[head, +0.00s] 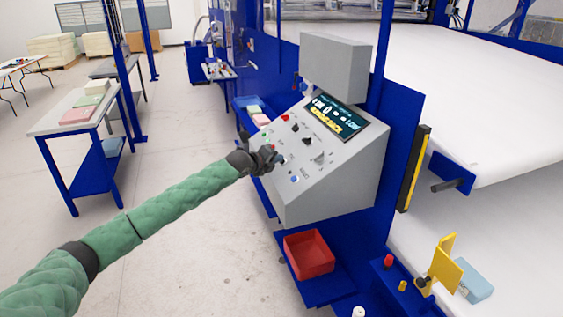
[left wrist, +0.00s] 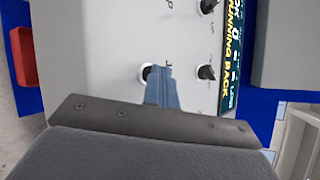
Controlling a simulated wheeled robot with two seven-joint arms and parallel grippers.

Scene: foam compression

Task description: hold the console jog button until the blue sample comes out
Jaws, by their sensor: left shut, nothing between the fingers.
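The grey sloped console (head: 335,160) stands in the middle of the head view, with several knobs and buttons and a lit display (head: 333,116). My left gripper (head: 276,159) is shut and empty, its tips at the lower left of the panel. In the left wrist view its fingers (left wrist: 162,90) meet the panel beside a round white-rimmed control (left wrist: 146,72) and partly cover it; whether it is pressed down cannot be told. A light blue block (head: 476,281) lies on the white bed at the lower right, beside a yellow bracket. My right gripper is out of view.
A red bin (head: 309,254) sits on a blue shelf below the console. The yellow bracket (head: 445,268) and a yellow-black post (head: 413,168) stand at the right. The white bed (head: 480,100) extends behind. A side table (head: 85,110) stands left; floor between is clear.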

